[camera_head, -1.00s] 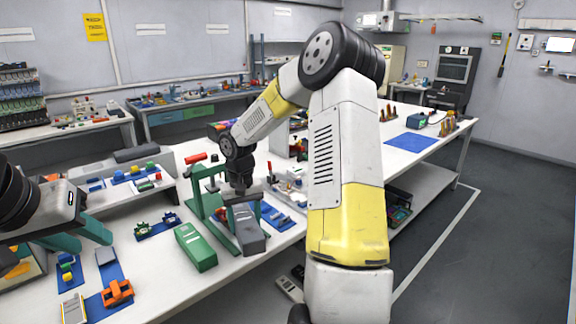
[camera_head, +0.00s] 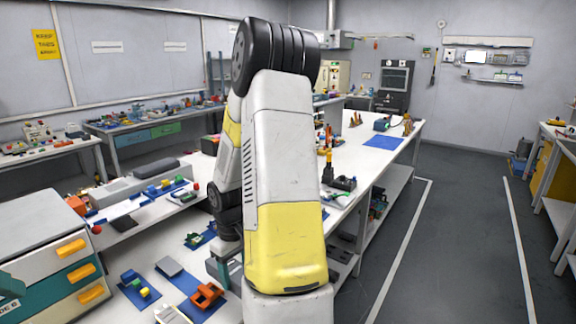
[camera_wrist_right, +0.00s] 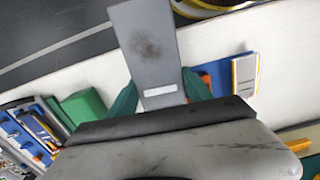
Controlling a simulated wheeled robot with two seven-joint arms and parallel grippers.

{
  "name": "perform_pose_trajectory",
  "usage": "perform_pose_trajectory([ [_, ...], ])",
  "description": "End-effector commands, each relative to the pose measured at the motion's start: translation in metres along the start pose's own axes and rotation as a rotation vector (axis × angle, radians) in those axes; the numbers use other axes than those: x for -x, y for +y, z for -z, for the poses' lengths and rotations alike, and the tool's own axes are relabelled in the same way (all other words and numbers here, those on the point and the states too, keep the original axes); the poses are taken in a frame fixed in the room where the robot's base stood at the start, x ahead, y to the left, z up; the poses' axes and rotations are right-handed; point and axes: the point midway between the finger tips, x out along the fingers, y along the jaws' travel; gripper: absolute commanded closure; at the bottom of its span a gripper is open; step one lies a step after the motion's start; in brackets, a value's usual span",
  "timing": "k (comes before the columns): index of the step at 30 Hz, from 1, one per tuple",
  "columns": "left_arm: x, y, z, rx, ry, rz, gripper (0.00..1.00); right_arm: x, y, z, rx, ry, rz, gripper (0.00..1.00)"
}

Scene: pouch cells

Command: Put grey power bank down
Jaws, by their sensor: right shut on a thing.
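The grey power bank (camera_wrist_right: 158,60) shows in the right wrist view as a flat grey slab with a dark smudge and a white label strip. My right gripper (camera_wrist_right: 160,93) has its teal fingers on either side of it, shut on it. In the head view my right arm hides most of this gripper, and only a teal part (camera_head: 222,264) shows past the arm. The power bank cannot be made out there.
A drawer cabinet (camera_head: 60,215) with orange handles stands at the left. Blue mats with an orange part (camera_head: 207,295) and small blocks lie on the near white bench. A blue mat (camera_head: 383,142) lies on the far bench. Open grey floor (camera_head: 450,250) is at the right.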

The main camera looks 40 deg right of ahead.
Motion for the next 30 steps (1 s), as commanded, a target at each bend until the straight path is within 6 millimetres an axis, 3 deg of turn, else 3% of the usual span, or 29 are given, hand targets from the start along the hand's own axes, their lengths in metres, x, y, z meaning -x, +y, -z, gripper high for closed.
perform_pose_trajectory([
  [1,0.000,0.000,0.000,0.000,0.000,0.000,0.64,-0.002,0.005,-0.015,0.014,0.003,-0.002,1.00],
  [4,0.000,0.000,0.000,0.000,0.000,0.000,0.64,-0.006,0.010,-0.034,0.043,0.012,-0.003,1.00],
  [11,0.000,0.000,0.000,0.000,0.000,0.000,0.64,-0.008,0.015,-0.044,0.064,0.020,-0.006,1.00],
  [14,0.000,0.000,0.000,0.000,0.000,0.000,0.64,-0.010,0.019,-0.030,0.065,0.020,-0.007,1.00],
  [24,0.000,0.000,0.000,0.000,0.000,0.000,0.64,-0.017,0.043,0.055,0.066,0.019,-0.006,1.00],
  [30,0.000,0.000,0.000,0.000,0.000,0.000,0.64,-0.019,0.053,0.091,0.064,0.020,-0.006,1.00],
])
